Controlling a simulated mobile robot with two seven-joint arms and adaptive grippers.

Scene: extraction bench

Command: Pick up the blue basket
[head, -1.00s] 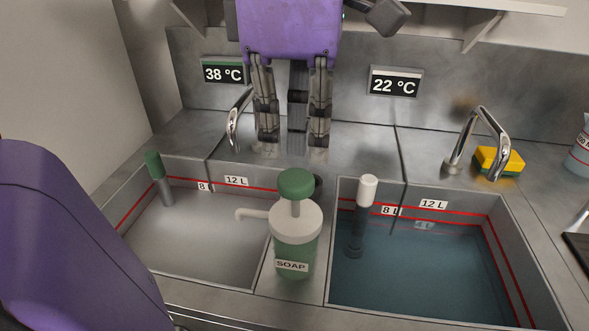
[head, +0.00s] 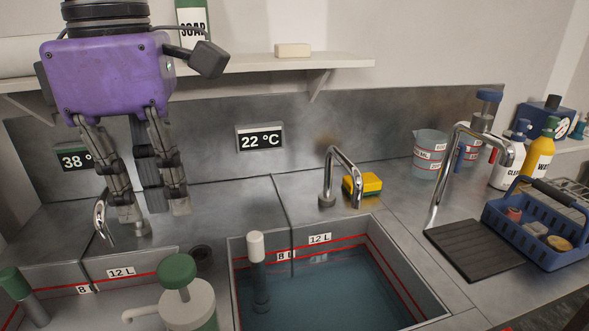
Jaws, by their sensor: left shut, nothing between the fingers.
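The blue basket (head: 562,257) stands upright on the counter at the right edge of the head view. It has slotted sides and a dark handle raised across its top. Several small items lie in it, among them a reddish one and a round tan one. My left gripper (head: 155,210), with a purple body, hangs fingers down at the upper left, in front of the steel back panel. It is shut and empty, far to the left of the basket. My right gripper is out of view.
A black ridged mat (head: 474,250) lies just left of the basket, with a tall tap (head: 439,185) behind it. A water-filled sink (head: 330,290), a second tap (head: 328,180) and a yellow sponge (head: 366,186) lie between gripper and basket. Bottles (head: 538,158) stand behind the basket.

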